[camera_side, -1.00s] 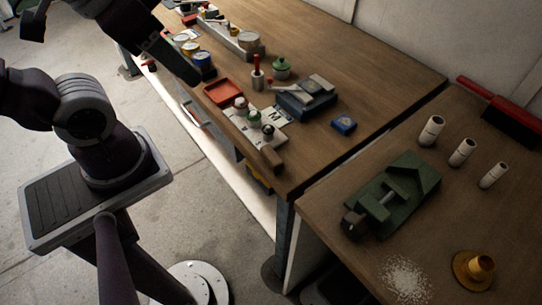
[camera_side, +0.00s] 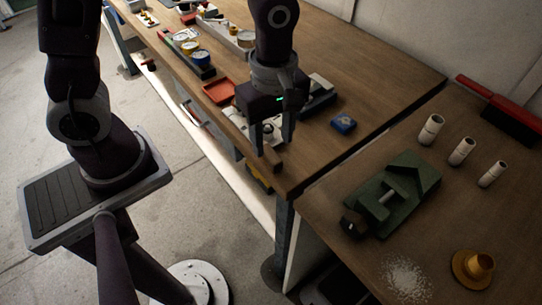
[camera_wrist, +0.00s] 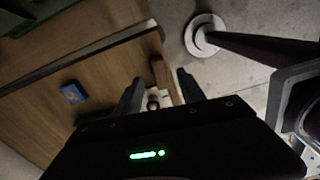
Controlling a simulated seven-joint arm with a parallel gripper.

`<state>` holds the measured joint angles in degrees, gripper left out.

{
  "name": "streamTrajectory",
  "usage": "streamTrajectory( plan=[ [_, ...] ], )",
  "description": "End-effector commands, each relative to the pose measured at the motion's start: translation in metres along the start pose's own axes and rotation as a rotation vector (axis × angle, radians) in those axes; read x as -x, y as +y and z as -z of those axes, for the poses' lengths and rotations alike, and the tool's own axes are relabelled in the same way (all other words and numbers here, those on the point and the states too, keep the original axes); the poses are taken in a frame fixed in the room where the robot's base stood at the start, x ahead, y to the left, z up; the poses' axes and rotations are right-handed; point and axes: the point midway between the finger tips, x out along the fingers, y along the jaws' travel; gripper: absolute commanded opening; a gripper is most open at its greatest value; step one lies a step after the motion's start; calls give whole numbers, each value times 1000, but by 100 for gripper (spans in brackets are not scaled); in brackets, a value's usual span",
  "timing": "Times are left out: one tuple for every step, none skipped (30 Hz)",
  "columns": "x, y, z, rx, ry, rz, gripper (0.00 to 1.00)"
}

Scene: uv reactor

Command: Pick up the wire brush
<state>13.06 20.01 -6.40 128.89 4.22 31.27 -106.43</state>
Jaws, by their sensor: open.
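I cannot surely pick out the wire brush in these frames. A long brush-like thing with a red handle and dark body (camera_side: 512,119) lies at the back of the right bench, against the wall. It is far to the right of my gripper. My gripper (camera_side: 272,138) points down over the front corner of the left bench, and it is open. In the wrist view my gripper (camera_wrist: 160,92) has its two fingers apart, with a pale plate and a knob seen between them. A wooden block (camera_side: 267,157) lies by the bench edge, close to the fingers.
A blue box (camera_side: 343,123) stands right of my gripper. A red tray (camera_side: 219,91) and several tins stand to its left. On the right bench are a green vise (camera_side: 398,190), white cylinders (camera_side: 461,151), a brass-coloured flanged piece (camera_side: 474,268) and white granules (camera_side: 405,277).

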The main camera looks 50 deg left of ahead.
Motion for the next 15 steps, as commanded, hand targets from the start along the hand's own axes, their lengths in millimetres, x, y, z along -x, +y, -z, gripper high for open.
streamTrajectory(
  plan=[
    [-7, -1, 1, 2, 1, 4, 47],
    [-11, -1, 1, 2, 1, 5, 47],
    [-17, -1, 2, 2, 0, 5, 47],
    [-22, 0, 4, 2, 0, 5, 47],
    [-28, -1, 5, 3, 0, 7, 47],
    [-37, 0, 7, 2, 1, 8, 47],
    [-42, 0, 8, 2, 0, 7, 47],
    [-48, 0, 8, 1, 0, 6, 47],
    [-54, 0, 8, 0, 1, 5, 47],
    [-57, 1, 8, 0, 0, 3, 47],
    [-60, 1, 8, 0, 0, 4, 47],
    [-62, 1, 8, 0, 0, 2, 47],
    [-63, 1, 8, 0, 0, 1, 47],
    [-63, 1, 8, 0, -1, 0, 47],
    [-63, 1, 8, 0, 0, 0, 47]
  ],
)
